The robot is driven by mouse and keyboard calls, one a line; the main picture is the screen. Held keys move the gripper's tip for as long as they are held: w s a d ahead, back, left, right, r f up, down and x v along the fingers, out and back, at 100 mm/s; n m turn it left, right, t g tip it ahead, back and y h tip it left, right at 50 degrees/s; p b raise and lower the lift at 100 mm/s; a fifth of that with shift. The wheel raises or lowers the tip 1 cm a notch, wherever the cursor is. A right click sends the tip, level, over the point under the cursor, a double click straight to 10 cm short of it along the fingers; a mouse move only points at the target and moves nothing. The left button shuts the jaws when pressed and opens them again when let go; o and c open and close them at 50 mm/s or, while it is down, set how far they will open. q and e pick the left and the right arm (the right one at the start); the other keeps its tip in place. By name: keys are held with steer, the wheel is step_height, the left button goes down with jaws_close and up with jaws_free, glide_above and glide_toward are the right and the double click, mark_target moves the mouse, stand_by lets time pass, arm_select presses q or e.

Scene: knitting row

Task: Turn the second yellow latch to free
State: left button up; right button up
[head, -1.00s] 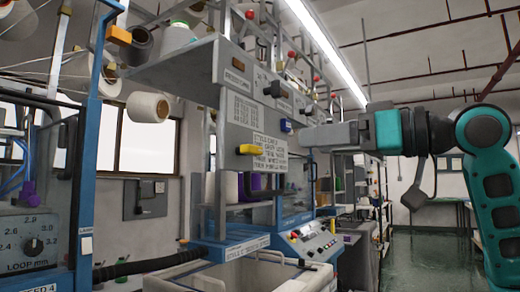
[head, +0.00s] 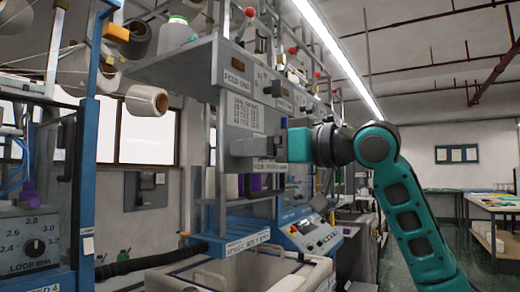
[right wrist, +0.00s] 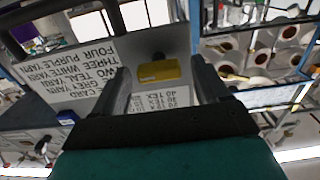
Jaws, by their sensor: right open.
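A yellow latch (right wrist: 158,71) sits on a grey panel (right wrist: 165,35) in the right wrist view, lying across the picture between the two fingers. My right gripper (right wrist: 160,64) is open, one finger on each side of the latch, with nothing held. I cannot tell whether the fingers touch it. In the head view my right gripper (head: 238,149) is in front of the panel (head: 242,115), below the printed label, and hides the latch there. My left gripper is not in view.
A printed yarn card (right wrist: 95,65) is beside the latch. A grey bin (head: 215,272) stands below. The floor at right is open before a table (head: 500,204).

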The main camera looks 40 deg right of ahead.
steer(key=shift+c, duration=0.3)
steer(key=c, duration=1)
